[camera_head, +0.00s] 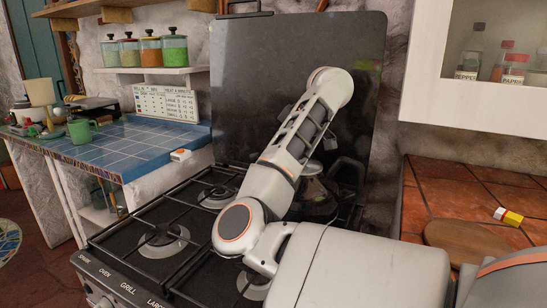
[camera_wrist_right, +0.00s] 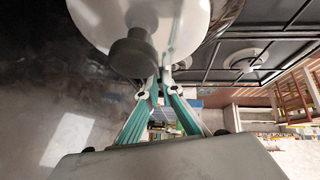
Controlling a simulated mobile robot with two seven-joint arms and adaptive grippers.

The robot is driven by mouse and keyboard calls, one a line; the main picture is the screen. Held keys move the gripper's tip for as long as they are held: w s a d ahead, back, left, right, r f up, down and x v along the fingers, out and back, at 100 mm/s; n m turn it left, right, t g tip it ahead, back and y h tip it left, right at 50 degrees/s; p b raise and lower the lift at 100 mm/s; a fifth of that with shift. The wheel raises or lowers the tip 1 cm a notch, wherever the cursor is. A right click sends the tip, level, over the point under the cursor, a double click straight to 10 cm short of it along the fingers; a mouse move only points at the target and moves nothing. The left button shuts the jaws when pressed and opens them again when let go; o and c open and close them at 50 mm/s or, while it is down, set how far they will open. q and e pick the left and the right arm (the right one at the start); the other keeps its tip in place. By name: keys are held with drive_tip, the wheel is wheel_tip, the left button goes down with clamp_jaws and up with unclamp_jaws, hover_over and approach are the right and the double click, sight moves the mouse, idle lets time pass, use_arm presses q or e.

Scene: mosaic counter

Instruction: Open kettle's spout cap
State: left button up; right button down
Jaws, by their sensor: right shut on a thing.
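The kettle (camera_head: 314,191) stands at the back right of the stove, largely hidden behind my right arm in the head view. In the wrist view its pale rounded body (camera_wrist_right: 185,22) and a dark knob (camera_wrist_right: 134,53) fill the top. My right gripper (camera_wrist_right: 164,76) has its teal fingers drawn together at the kettle's edge, shut on a small part there, which seems to be the spout cap. The cap itself is hidden by the fingertips, and I cannot tell how far it is raised. My left gripper is in neither view.
The stove (camera_head: 150,262) has black grates and a dark upright lid (camera_head: 290,60) behind the kettle. A blue tiled counter (camera_head: 130,145) with a green mug (camera_head: 80,130) is at left. A wooden board (camera_head: 468,245) lies on the terracotta counter at right, below a wall cabinet (camera_head: 430,75).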

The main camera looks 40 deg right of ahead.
drive_tip(key=c, duration=2.2)
unclamp_jaws()
drive_tip(key=shift+c, duration=0.2)
wheel_tip(320, 180, up, 10)
drive_tip(key=shift+r, duration=0.1)
